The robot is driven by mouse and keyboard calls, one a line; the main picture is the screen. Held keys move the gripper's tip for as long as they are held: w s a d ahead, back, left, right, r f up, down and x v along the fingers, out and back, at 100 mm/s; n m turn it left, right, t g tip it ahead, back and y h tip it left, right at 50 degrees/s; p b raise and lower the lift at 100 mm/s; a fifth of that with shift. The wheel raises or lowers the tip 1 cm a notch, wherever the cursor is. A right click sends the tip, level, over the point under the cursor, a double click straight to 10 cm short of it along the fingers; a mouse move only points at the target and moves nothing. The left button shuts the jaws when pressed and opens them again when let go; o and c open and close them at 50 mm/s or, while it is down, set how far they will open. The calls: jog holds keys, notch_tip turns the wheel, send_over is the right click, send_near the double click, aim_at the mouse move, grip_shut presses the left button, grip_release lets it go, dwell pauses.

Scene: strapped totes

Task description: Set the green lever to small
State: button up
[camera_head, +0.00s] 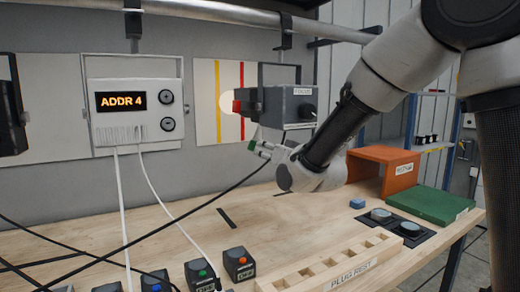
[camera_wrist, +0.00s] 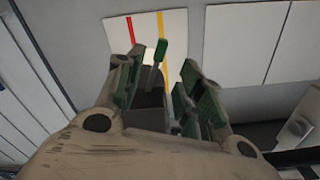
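The green lever (camera_wrist: 161,50) shows in the wrist view as a green grip on a thin grey stem rising from a dark box. In the head view the dark grey box (camera_head: 288,104) is on the wall panel, with a small label too small to read. My gripper (camera_wrist: 160,88) is open, its green-padded fingers on either side of the lever's stem, with gaps visible to both. In the head view my gripper (camera_head: 262,148) is just below the box; a small green spot there may be the lever or a finger pad. The lever's setting marks are not visible.
A white unit (camera_head: 136,108) reading "ADDR 4" hangs at left with cables. The bench middle is mostly clear.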

jog(key=shift+v, duration=0.8)
jog(key=shift+f, duration=0.1)
